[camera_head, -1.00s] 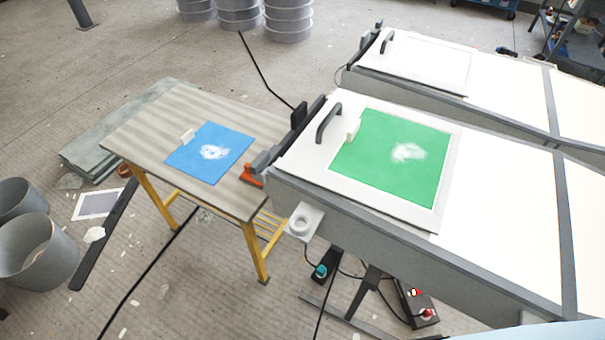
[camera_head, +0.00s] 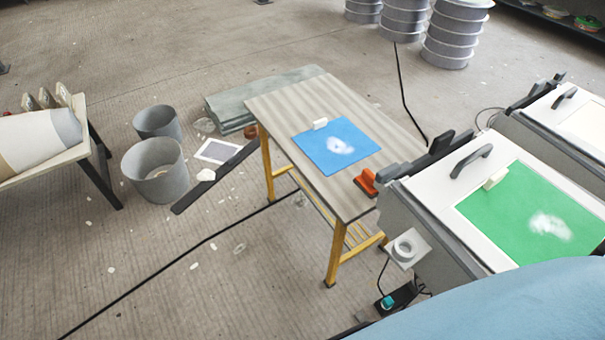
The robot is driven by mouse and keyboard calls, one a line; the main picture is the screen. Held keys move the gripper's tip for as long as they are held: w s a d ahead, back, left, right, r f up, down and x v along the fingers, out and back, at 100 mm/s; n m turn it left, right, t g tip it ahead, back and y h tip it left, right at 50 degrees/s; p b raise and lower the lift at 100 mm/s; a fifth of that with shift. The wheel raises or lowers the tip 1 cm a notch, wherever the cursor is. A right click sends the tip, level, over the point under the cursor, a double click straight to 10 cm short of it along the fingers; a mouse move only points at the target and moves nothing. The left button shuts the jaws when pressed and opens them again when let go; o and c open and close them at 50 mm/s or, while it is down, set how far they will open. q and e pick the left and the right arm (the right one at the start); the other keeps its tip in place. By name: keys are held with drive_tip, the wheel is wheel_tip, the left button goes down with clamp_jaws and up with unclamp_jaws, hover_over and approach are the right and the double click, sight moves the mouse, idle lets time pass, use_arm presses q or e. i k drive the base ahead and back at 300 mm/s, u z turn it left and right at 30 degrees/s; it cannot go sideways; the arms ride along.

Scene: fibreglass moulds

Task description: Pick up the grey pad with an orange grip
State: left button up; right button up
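A small orange grip (camera_head: 367,181) shows at the right edge of the wooden table (camera_head: 280,100), close to the white bench's corner. Dark grey parts lie right beside it, and I cannot tell which of them belong to its pad. It is small in the picture, and the pad's underside is hidden. Neither of my grippers is in view, and nothing shows touching the orange grip.
A blue sheet (camera_head: 318,157) with white powder and a pale block lies on the table. The white bench (camera_head: 426,196) with a green sheet (camera_head: 500,217) stands right. Open floor lies in front.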

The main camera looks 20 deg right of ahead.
sight(365, 182)
drive_tip(key=u, duration=0.45)
drive_tip(key=i, duration=1.55)
drive_tip(key=z, duration=3.2)
